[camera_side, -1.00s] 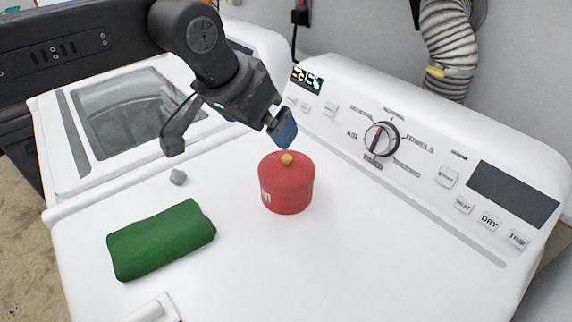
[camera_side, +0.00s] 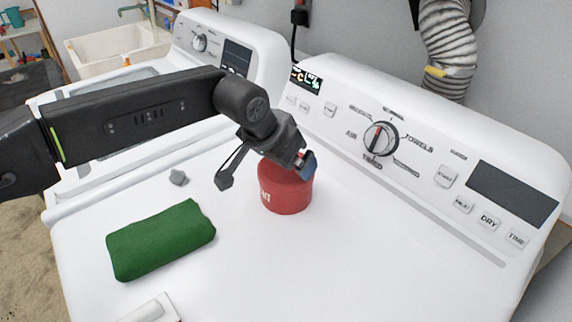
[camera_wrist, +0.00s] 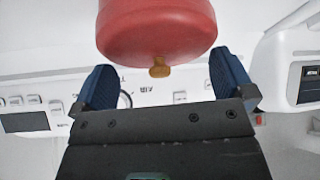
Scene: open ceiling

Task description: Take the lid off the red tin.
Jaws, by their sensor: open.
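The red tin (camera_side: 284,196) stands upright on the white machine top, with its red lid (camera_side: 271,170) on. My gripper (camera_side: 303,162) is at the lid's height and hides the lid's right part and its knob in the side view. In the wrist view the lid (camera_wrist: 157,40) shows upside down at the top, with its small tan knob (camera_wrist: 159,68) pointing toward the gripper. My gripper's blue fingers (camera_wrist: 167,85) are open, one on each side of the knob and apart from it. Nothing is held.
A folded green cloth (camera_side: 160,239) lies at front left, with a small grey lump (camera_side: 178,177) behind it. The sloped control panel (camera_side: 420,165) rises behind the tin. A white handle-like piece (camera_side: 153,308) lies at the front edge. The top right of the cloth is clear.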

